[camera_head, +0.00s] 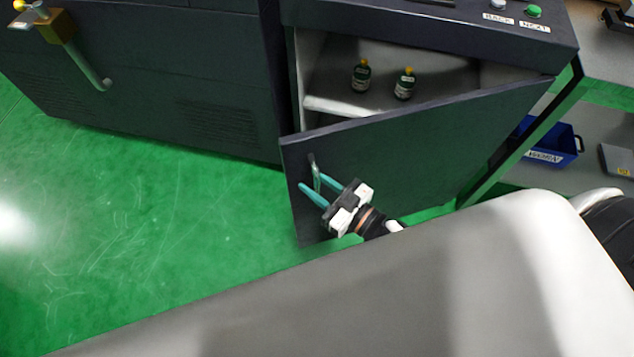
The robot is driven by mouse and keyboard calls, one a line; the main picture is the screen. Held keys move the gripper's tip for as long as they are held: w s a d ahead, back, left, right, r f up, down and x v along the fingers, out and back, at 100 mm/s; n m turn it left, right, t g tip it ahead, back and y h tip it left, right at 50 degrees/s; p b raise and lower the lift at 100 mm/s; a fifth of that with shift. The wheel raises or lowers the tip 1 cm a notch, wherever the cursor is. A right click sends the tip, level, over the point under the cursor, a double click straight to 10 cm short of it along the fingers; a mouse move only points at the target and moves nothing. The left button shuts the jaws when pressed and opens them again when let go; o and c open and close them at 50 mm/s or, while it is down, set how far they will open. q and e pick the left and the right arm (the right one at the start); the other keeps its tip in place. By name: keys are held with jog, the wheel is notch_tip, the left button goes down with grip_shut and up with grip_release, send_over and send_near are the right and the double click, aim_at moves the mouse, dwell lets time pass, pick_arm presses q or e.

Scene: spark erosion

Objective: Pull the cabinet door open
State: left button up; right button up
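The dark cabinet door (420,150) stands partly open, swung out from the cabinet, and the shelf inside shows above its top edge. A small metal handle (316,174) is on the door near its left edge. My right gripper (309,178) is at the handle, its two teal fingers visibly apart, one to each side of it in the picture. I cannot tell whether either finger touches the handle. My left gripper is not in view.
Two small dark bottles with yellow caps (361,75) (404,84) stand on the cabinet shelf (335,107). A blue bin (556,146) sits on a rack at the right. The green floor (150,220) left of the door is clear.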

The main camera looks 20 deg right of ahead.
jog(key=shift+s, duration=0.1)
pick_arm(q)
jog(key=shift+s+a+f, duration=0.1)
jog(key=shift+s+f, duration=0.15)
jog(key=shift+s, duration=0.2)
pick_arm(e)
jog(key=v, duration=1.2)
jog(key=shift+c, duration=0.5)
